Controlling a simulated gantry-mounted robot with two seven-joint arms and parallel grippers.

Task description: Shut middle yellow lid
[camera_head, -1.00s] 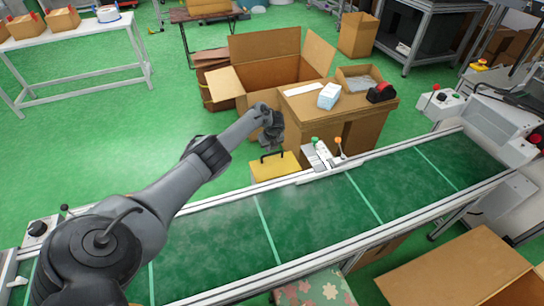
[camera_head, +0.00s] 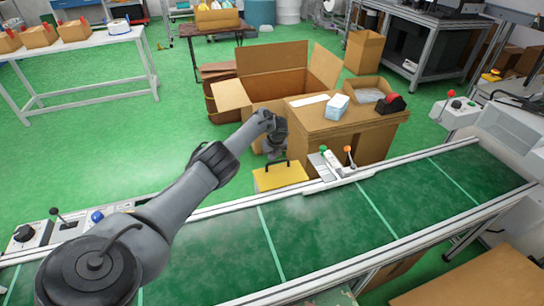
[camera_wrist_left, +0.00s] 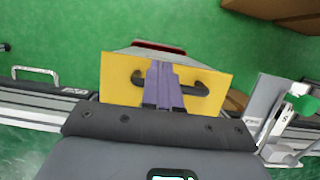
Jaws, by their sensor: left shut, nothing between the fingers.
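One yellow lid (camera_head: 281,178) with a black handle shows just behind the conveyor's far rail in the head view. In the left wrist view the yellow lid (camera_wrist_left: 118,78) faces the camera, its dark curved handle behind the fingers. I cannot tell how far open it is. My left gripper (camera_head: 275,150) is just above and behind the lid in the head view. Its purple fingers (camera_wrist_left: 163,100) are shut and empty, in front of the handle's middle; whether they touch it is unclear. No other yellow lid is in view. My right gripper is not in view.
The green conveyor (camera_head: 330,225) runs across the front. A small lever unit (camera_head: 338,165) stands on its far rail, right of the lid. An open carton (camera_head: 275,80) and a brown table (camera_head: 345,125) with a tape dispenser (camera_head: 391,103) stand behind. Green floor is free at left.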

